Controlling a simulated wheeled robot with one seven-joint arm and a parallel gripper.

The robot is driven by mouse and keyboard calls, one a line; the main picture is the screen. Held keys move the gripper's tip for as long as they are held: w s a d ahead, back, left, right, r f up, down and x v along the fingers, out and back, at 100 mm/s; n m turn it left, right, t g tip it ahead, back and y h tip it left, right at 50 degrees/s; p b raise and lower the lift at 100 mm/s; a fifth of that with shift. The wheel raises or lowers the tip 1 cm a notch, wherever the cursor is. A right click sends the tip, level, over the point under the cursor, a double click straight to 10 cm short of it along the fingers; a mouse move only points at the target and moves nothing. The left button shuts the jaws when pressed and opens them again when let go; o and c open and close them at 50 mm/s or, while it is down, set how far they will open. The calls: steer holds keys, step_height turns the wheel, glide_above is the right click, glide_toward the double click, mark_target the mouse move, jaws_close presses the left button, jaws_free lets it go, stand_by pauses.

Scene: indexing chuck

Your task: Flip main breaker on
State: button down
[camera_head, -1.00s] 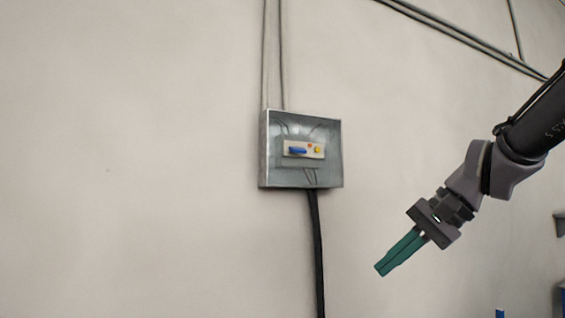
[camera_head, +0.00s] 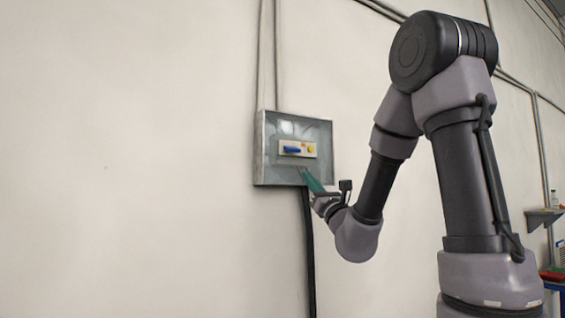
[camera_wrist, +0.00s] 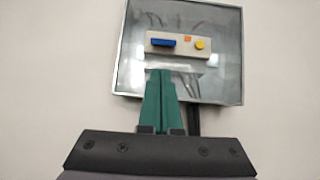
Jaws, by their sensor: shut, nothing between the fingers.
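The metal breaker box (camera_head: 262,160) hangs on the wall, with a pale panel inside it. A blue breaker lever (camera_head: 292,150) sits at the left of the panel and lies about level; it also shows in the wrist view (camera_wrist: 163,43). To its right are a small orange mark (camera_wrist: 187,38) and a yellow round button (camera_wrist: 199,45). My gripper (camera_head: 306,172) is shut and empty, its green fingers pointing up toward the panel from below. In the wrist view the fingertips (camera_wrist: 160,72) appear just below the lever, apart from it; the depth gap cannot be told.
Conduits (camera_head: 270,60) run up the wall from the box, and a black cable (camera_head: 308,255) runs down from it. A small shelf (camera_head: 541,214) with a bottle is at the far right. The wall left of the box is bare.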

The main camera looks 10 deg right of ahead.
mark_target(292, 149)
steer(key=shift+w+d+m+h, duration=0.15)
steer(key=shift+m+h, duration=0.15)
steer(key=shift+h, duration=0.1)
steer(key=x, duration=1)
